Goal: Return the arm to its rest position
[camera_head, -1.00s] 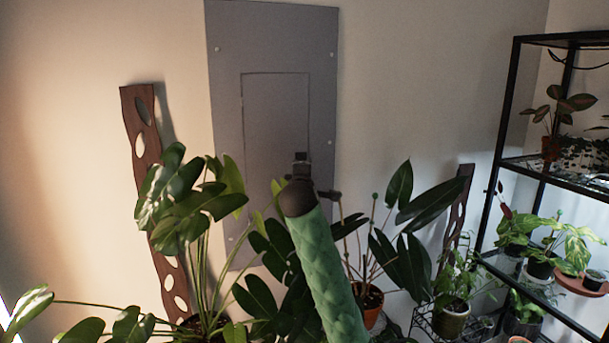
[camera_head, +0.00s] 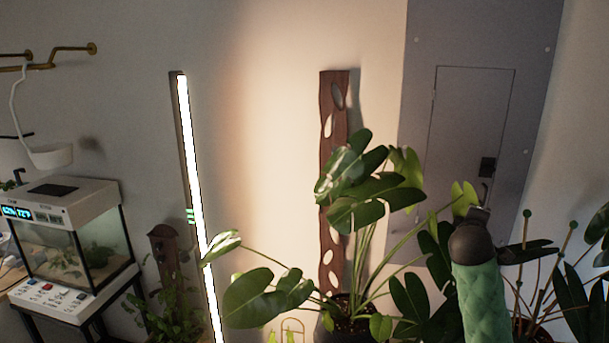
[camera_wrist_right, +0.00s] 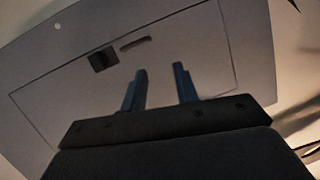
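My right arm (camera_head: 480,295), in a green quilted sleeve with a dark rounded end, rises from the bottom right of the head view. Its gripper is mostly hidden behind that end there. In the right wrist view my right gripper (camera_wrist_right: 160,70) shows two blue-grey fingers standing apart with nothing between them. They point towards the grey wall panel (camera_wrist_right: 75,85), which has a dark latch (camera_wrist_right: 103,58). The fingers seem clear of the panel, though the gap is hard to judge. My left gripper is not in view.
The grey panel (camera_head: 425,110) is behind the arm. A large leafy plant (camera_head: 365,200) stands left of the arm, before a wooden wall piece (camera_head: 328,165). A lit lamp (camera_head: 190,150) and a terrarium (camera_head: 85,240) stand farther left. More leaves crowd the right edge.

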